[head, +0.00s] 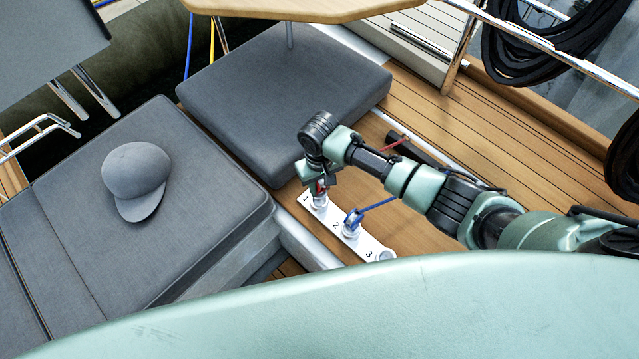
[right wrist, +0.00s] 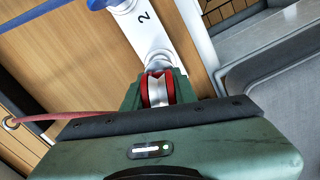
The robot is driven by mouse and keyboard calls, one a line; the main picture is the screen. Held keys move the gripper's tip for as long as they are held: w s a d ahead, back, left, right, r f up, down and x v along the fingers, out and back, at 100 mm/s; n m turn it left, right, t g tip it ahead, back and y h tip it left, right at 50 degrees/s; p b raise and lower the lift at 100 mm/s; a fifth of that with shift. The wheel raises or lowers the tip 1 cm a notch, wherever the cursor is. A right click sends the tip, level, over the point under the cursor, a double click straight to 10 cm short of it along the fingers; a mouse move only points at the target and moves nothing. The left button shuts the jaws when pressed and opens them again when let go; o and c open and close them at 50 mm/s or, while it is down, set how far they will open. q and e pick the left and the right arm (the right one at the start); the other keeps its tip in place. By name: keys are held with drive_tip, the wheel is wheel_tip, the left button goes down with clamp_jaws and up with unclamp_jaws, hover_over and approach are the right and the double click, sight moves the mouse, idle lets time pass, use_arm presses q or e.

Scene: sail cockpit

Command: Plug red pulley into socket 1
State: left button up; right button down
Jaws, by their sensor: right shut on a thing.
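The red pulley (right wrist: 158,88) sits between the fingers of my right gripper (right wrist: 158,100), which is shut on it. In the head view the right gripper (head: 318,188) points down over socket 1 (head: 319,203) at the far end of the white strip (head: 334,219). In the right wrist view the pulley lines up with a round grey socket (right wrist: 160,60) on the strip; I cannot tell whether it is fully seated. The pulley is mostly hidden in the head view. A blue pulley (head: 352,220) stands at socket 2. Socket 3 (head: 381,255) looks empty. My left gripper is not in view.
A red rope (right wrist: 75,115) runs left from the pulley. A blue rope (head: 380,203) leads from the blue pulley. Grey cushions (head: 280,90) lie left of the strip, one with a grey cap (head: 137,172). Wooden floor (head: 500,140) is clear behind my right arm.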

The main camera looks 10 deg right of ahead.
sight(320, 194)
drive_tip(key=shift+f+b, duration=1.45)
drive_tip(key=shift+f, duration=0.9)
drive_tip(key=c, duration=1)
unclamp_jaws()
drive_tip(key=shift+c, duration=0.2)
wheel_tip(320, 194, up, 8)
drive_tip(key=shift+f, duration=0.1)
